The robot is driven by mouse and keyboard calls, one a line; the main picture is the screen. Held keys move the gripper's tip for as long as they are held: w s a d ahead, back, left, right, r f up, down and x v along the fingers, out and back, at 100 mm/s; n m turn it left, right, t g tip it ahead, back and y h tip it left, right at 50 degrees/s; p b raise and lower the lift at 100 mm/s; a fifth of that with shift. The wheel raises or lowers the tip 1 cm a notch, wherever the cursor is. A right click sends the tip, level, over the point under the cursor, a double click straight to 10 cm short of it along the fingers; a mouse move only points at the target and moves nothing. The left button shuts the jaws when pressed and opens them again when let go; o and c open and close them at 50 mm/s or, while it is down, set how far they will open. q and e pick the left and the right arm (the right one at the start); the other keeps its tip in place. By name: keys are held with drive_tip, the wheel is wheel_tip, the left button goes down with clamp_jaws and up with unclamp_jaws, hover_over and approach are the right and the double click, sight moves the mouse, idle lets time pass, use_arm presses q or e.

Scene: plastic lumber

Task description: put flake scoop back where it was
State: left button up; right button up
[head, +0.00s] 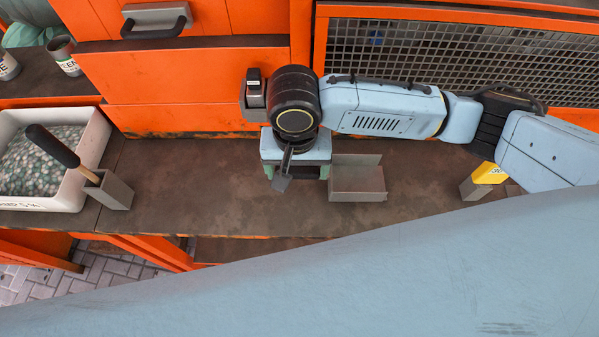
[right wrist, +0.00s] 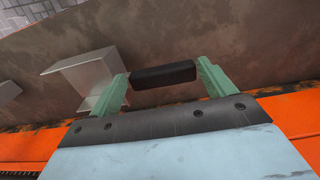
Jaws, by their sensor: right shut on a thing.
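My left gripper is not in view.
At the left stand a white tray of flakes (head: 98,140) and a grey square holder (head: 117,192) with a dark-handled tool (head: 52,146). A yellow-topped grey block (head: 488,174) stands at the right. Orange drawers and a mesh panel (head: 450,60) close off the back.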

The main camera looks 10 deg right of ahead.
sight(297, 178)
wheel_tip(297, 178, down, 3)
drive_tip(key=shift+r, duration=0.15)
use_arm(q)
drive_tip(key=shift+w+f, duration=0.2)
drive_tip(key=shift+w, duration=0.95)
use_arm(e)
drive_tip(key=shift+f, duration=0.2)
drive_tip(key=o, duration=1.3)
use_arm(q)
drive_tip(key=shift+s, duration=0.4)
